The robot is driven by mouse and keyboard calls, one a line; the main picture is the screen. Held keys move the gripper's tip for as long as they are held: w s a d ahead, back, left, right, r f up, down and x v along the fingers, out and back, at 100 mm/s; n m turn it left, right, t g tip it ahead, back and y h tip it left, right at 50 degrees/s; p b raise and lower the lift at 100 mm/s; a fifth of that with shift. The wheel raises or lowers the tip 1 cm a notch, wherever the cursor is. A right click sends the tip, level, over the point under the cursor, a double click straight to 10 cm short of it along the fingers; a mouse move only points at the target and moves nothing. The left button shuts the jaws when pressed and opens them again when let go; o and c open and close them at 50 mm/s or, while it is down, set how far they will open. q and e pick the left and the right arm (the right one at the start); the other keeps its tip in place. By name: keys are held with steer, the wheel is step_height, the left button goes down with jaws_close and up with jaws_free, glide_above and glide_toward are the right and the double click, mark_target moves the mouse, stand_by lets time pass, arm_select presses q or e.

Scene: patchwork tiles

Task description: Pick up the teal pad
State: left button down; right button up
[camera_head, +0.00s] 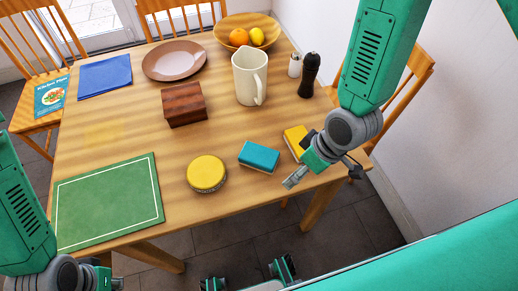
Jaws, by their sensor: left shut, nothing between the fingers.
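The teal pad (259,157) is a small teal block with a pale lower layer, lying flat near the table's front right. It is between the round yellow tin and the yellow pad (295,141). My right gripper (323,176) is over the table's front right edge, close to the right of the teal pad. Its fingers look spread and hold nothing. My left gripper (117,284) is low at the bottom left, past the table's front edge, shut and empty. It is largely cut off by the frame and far from the teal pad.
The wooden table (130,130) also holds a yellow tin (206,172), green mat (108,203), wooden box (184,104), cream pitcher (247,80), pepper mill (309,76), plate (174,60), fruit bowl (232,24) and blue cloth (104,76). Chairs stand behind and right.

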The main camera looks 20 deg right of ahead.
steer(key=w+a+r+n+p, duration=0.1)
steer(key=w+a+r+n, duration=0.4)
steer(key=r, duration=0.4)
steer(key=m, duration=0.1)
glide_toward(260, 154)
steer(key=shift+t+y, duration=0.3)
steer(key=shift+t, duration=0.1)
steer(key=x, duration=0.4)
steer(key=shift+s+f, duration=0.1)
steer(key=shift+f, duration=0.35)
steer(key=x, duration=0.5)
steer(key=shift+f, duration=0.35)
steer(key=shift+s+f+b, duration=0.1)
steer(key=shift+f+b, duration=0.15)
steer(key=shift+b, duration=0.05)
steer(key=c, duration=1.4)
step_height(260, 154, up, 11)
steer(key=shift+f+p, duration=0.2)
steer(key=shift+p, duration=0.1)
